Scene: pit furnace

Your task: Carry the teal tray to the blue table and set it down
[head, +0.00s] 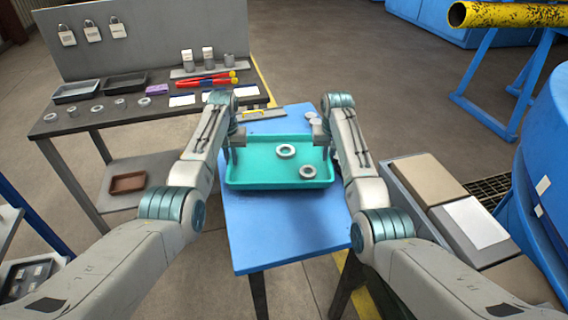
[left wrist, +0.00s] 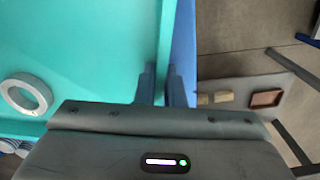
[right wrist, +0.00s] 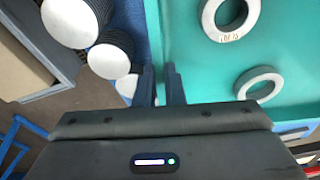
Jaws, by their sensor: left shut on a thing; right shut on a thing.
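The teal tray (head: 262,180) is over the blue table (head: 285,240), level, with two grey metal rings (head: 287,151) (head: 307,172) lying in it. I cannot tell whether its underside touches the tabletop. My left gripper (head: 236,150) is shut on the tray's left wall; the left wrist view shows its fingers (left wrist: 165,85) on either side of the teal rim (left wrist: 166,40). My right gripper (head: 323,142) is shut on the right wall; the right wrist view shows its fingers (right wrist: 160,85) straddling that rim (right wrist: 154,30).
White-topped round pieces (right wrist: 75,20) stand on the blue table close beside the tray's right wall. A dark workbench (head: 110,116) with small trays and parts is at the left. Boxes (head: 470,220) stand at the right. The blue table's front part is clear.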

